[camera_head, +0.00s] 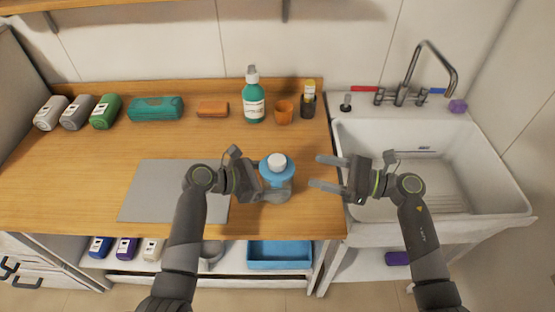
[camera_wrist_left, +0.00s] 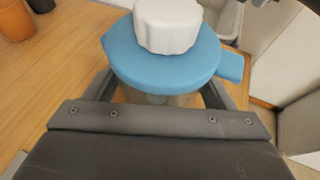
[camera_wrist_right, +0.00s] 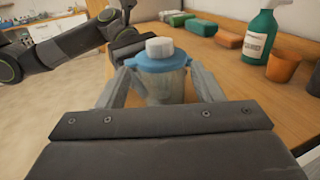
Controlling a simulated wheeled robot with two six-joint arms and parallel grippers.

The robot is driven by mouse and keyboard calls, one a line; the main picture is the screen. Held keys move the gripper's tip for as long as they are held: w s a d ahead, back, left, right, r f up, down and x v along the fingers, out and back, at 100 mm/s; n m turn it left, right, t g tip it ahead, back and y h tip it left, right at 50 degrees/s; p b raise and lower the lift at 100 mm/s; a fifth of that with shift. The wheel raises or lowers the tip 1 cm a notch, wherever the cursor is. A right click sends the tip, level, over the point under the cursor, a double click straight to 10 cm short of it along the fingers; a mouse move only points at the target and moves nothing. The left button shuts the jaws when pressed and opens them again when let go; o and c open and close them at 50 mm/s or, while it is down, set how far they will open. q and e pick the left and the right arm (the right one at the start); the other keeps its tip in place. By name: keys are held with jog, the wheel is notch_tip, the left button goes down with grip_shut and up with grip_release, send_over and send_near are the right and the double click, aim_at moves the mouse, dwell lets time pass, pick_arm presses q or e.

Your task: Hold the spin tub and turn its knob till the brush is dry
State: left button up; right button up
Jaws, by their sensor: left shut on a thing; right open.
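The spin tub (camera_head: 277,190) stands on the wooden counter, with a clear body, a blue lid and a white knob (camera_head: 277,161) on top. My left gripper (camera_head: 272,190) is shut on the tub's body from the left. In the left wrist view the blue lid (camera_wrist_left: 160,62) and white knob (camera_wrist_left: 167,25) are close, with the fingers below the lid on both sides. My right gripper (camera_head: 322,172) is open and empty, to the right of the tub. In the right wrist view the tub (camera_wrist_right: 163,85) shows beyond and between its fingers. No brush can be made out.
A grey mat (camera_head: 150,190) lies left of the tub. The white sink (camera_head: 500,205) is to the right. A blue tray (camera_head: 280,265) sits on the shelf below.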

aim_at(278, 158)
jog(key=x, duration=1.1)
jog(key=shift+w+a, duration=0.1)
jog(key=shift+a, duration=0.25)
jog(key=shift+c, duration=0.4)
jog(key=c, duration=0.9)
jog(key=shift+n+g, duration=0.3)
jog(key=shift+g, duration=0.3)
jog(key=n+g, duration=0.3)
jog(key=g, duration=0.2)
jog(key=shift+w+y, duration=0.1)
jog(key=shift+y, duration=0.3)
jog(key=shift+n+g+h, duration=0.4)
jog(key=shift+n+g, duration=1.3)
jog(key=shift+g, duration=0.6)
jog(key=shift+d+f+n+g+h, duration=0.15)
jog(key=shift+n+g+h, duration=0.45)
jog(key=shift+g, duration=0.5)
jog(key=shift+n+g, duration=0.5)
